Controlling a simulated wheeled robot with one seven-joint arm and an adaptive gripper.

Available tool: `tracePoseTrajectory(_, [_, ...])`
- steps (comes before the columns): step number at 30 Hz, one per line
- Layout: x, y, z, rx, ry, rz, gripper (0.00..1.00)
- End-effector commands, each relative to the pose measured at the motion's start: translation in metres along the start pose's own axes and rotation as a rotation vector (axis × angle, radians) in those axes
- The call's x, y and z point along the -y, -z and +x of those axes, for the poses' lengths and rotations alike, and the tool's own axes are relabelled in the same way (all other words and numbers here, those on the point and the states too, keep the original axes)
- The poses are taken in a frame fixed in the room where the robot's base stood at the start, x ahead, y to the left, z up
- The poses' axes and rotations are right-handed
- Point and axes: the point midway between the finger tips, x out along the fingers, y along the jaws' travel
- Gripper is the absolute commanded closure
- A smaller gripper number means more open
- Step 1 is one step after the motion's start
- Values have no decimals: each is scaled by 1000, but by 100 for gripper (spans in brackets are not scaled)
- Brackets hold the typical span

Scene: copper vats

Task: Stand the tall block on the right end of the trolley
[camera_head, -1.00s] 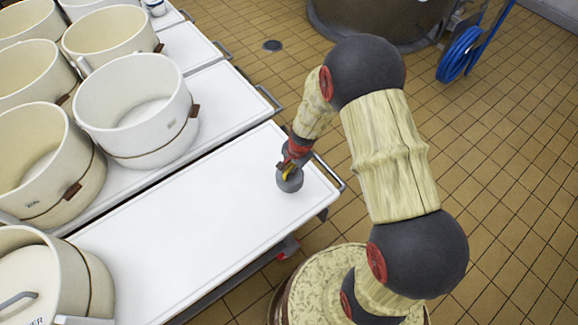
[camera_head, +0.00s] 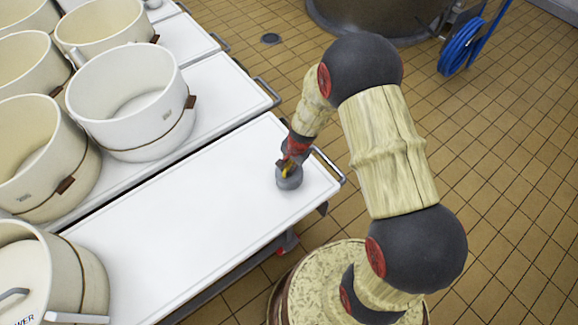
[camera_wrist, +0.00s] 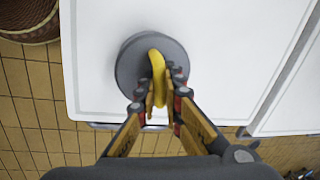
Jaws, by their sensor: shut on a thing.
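The thing in my gripper is a grey round body (camera_head: 289,178) with a yellow curved top, which I take as the tall block. In the wrist view its wide grey disc (camera_wrist: 130,70) shows from above, and my gripper (camera_wrist: 163,88) is shut on the yellow part (camera_wrist: 157,68). In the head view my gripper (camera_head: 288,167) is over the right end of the white trolley (camera_head: 190,220). The block looks upright, at or just above the top. I cannot tell whether its base touches, as its underside is hidden.
Large cream pots (camera_head: 135,105) stand on the neighbouring white trolleys at left. A pot (camera_head: 85,285) stands at the near left. The middle of the trolley top is bare. A metal handle (camera_head: 330,165) is at its right end. A blue hose reel (camera_head: 462,45) stands beyond.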

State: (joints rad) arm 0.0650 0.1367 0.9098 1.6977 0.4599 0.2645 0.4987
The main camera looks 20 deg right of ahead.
Motion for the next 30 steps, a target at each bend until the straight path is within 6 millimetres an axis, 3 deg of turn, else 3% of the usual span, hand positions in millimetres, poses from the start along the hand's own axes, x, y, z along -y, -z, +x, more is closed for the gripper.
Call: tracePoseTrajectory(30, [1, 1, 4, -3, 4, -1, 100])
